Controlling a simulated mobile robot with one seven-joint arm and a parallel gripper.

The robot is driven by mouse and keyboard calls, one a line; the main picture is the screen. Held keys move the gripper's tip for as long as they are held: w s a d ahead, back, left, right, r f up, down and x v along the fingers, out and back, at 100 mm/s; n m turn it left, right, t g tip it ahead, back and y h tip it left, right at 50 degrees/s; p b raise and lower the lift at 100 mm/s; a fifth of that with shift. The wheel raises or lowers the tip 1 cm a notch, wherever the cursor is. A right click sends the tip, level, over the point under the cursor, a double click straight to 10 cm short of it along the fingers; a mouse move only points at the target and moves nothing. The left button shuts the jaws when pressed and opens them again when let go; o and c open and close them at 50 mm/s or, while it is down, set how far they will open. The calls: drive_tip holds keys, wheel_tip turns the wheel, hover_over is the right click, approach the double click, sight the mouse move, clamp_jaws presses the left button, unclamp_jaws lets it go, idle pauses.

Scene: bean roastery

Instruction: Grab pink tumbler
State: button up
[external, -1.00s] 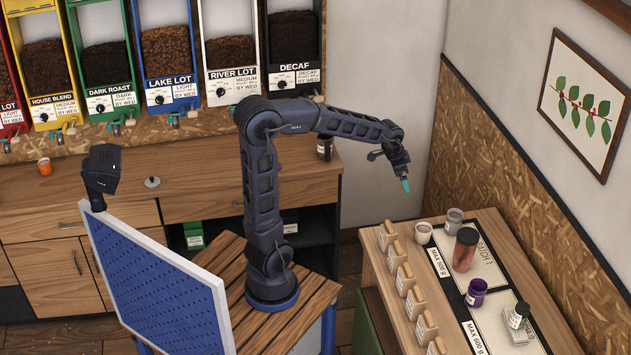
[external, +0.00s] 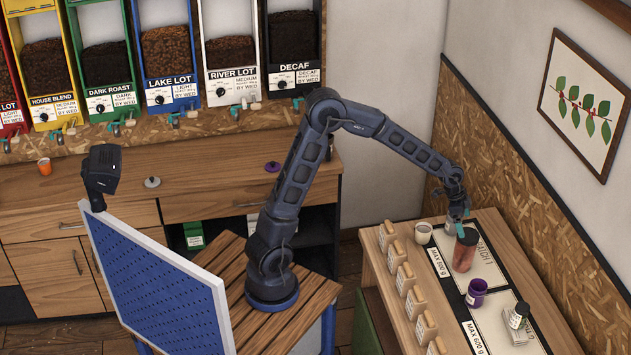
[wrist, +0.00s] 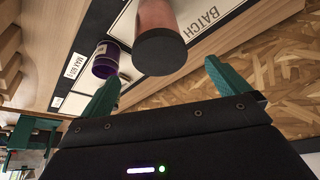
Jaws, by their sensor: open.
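The pink tumbler (external: 464,256) stands upright on the mat marked "BATCH 1" on the right-hand table. It has a translucent pink-brown body and a dark lid. My gripper (external: 460,222) is open above the table, just above and behind the tumbler's lid in the external view. In the wrist view the tumbler (wrist: 158,20) is at the top centre, lid towards the camera. It lies beyond the teal fingertips of my gripper (wrist: 158,78), in line with the gap between them. No contact shows.
A purple jar (external: 476,293) stands close in front of the tumbler. A white cup (external: 423,232) is to its left, and a grey jar near the gripper is mostly hidden. Several small pouches (external: 405,280) line the left edge.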

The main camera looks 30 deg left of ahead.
sight(467, 235)
drive_tip(key=x, duration=1)
drive_tip(key=shift+s, duration=0.1)
drive_tip(key=c, duration=1.5)
